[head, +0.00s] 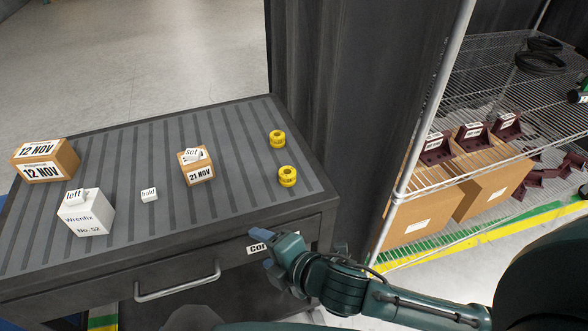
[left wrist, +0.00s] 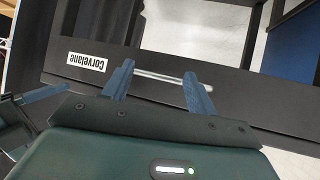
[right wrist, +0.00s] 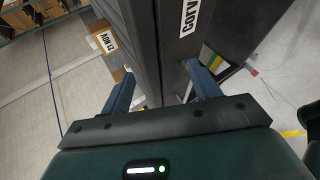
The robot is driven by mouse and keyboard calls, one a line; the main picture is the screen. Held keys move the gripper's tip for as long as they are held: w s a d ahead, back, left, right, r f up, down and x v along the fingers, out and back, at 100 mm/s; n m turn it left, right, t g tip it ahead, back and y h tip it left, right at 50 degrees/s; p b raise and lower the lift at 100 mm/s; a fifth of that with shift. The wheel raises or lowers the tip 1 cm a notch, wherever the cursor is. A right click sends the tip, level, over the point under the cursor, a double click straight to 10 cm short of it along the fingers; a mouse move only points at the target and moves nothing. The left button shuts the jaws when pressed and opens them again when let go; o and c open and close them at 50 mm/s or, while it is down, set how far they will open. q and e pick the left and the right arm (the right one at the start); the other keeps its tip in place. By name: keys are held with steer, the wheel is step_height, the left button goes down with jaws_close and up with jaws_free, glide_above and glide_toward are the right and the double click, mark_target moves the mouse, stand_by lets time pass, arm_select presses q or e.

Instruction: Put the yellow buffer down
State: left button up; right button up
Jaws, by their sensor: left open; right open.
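Two yellow ring-shaped buffers stand on the ribbed top of the dark cabinet (head: 235,140), near its right edge. The far buffer (head: 278,139) and the near buffer (head: 287,177) are apart, and no gripper touches them. My right gripper (head: 264,248) is in front of the cabinet's drawer front, below the near buffer. Its fingers are apart and empty, also in the right wrist view (right wrist: 160,75). My left gripper (left wrist: 157,80) shows in the left wrist view, open and empty, facing the drawer front and its handle. The left gripper is not seen in the head view.
Cardboard boxes (head: 50,160) (head: 198,172), a white box (head: 88,215) and a small "hold" block (head: 149,195) stand on the cabinet. The drawer handle (head: 178,285) sticks out in front. A wire shelf (head: 490,75) with brown parts is at right, beyond a metal post.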

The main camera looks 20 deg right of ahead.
steer(key=w+d+r+n+t+h, duration=0.1)
steer(key=w+d+r+n+h, duration=0.2)
steer(key=n, duration=0.5)
steer(key=n+t+h, duration=0.1)
steer(key=n+t, duration=0.1)
steer(key=n, duration=0.5)
glide_toward(291, 177)
steer(key=x, duration=0.4)
steer(key=p+x, duration=0.1)
steer(key=x, duration=0.1)
steer(key=shift+w+r, duration=0.15)
steer(key=shift+w, duration=0.3)
steer(key=shift+f+x, duration=0.2)
steer(key=shift+x, duration=1.1)
steer(key=shift+f+x, duration=0.15)
steer(key=shift+x, duration=1.2)
steer(key=shift+s, duration=0.15)
steer(key=c, duration=1.1)
